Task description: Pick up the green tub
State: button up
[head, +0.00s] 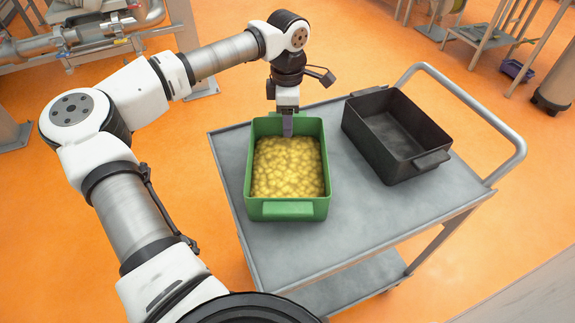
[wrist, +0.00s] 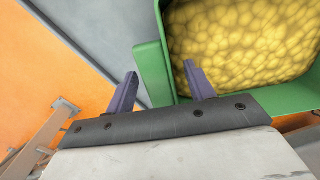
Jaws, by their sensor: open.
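The green tub (head: 287,211) stands on the grey cart, filled with a lumpy yellow material (head: 287,170). My gripper (head: 288,132) points down at the tub's far wall in the head view, where its fingers are mostly hidden or small. In the wrist view my gripper (wrist: 160,68) is open, with its two fingers apart. Part of the green tub (wrist: 151,72) shows between the fingers; the right finger is over the tub's inside and the left finger is outside. I cannot tell whether either finger touches it. Nothing is held.
A black empty-looking tub (head: 368,146) stands on the cart (head: 370,222), right of the green tub with a gap between. The cart has a curved handle rail (head: 470,95) at its right. Metal pipework (head: 100,35) stands at the back left. Orange floor surrounds the cart.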

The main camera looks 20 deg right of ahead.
grip_shut()
dwell(0.3)
